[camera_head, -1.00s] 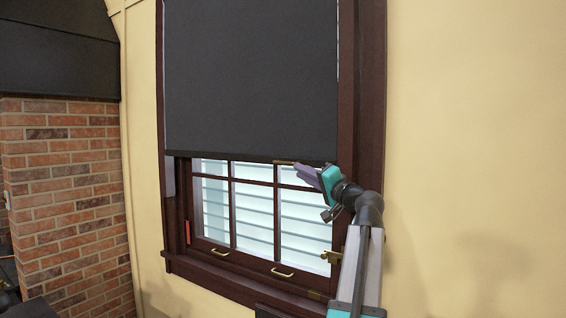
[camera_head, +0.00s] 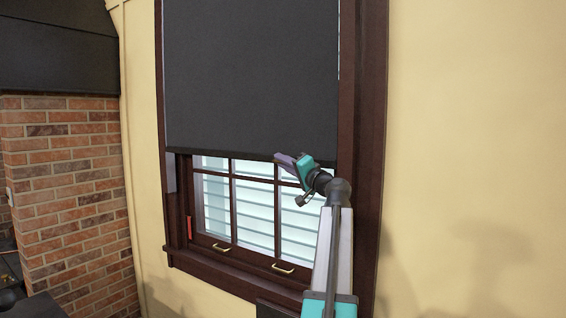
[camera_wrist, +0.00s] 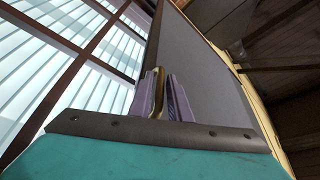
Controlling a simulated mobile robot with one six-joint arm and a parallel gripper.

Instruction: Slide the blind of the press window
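The black blind (camera_head: 250,80) covers the upper part of the window, and its bottom edge hangs above the lower panes. It also shows in the wrist view as a grey sheet (camera_wrist: 200,70). My gripper (camera_head: 284,160) is at the right half of the blind's bottom edge. In the wrist view, its two purple fingers (camera_wrist: 165,97) are close together with the brass pull (camera_wrist: 158,100) of the blind between them. They look shut on it. The pull is hidden behind the gripper in the head view.
The window frame (camera_head: 361,130) is dark wood, with a sill (camera_head: 225,280) below. Two brass handles (camera_head: 222,248) sit on the lower sash. A brick wall (camera_head: 70,190) and a black hood (camera_head: 60,50) stand at the left. The right wall is clear.

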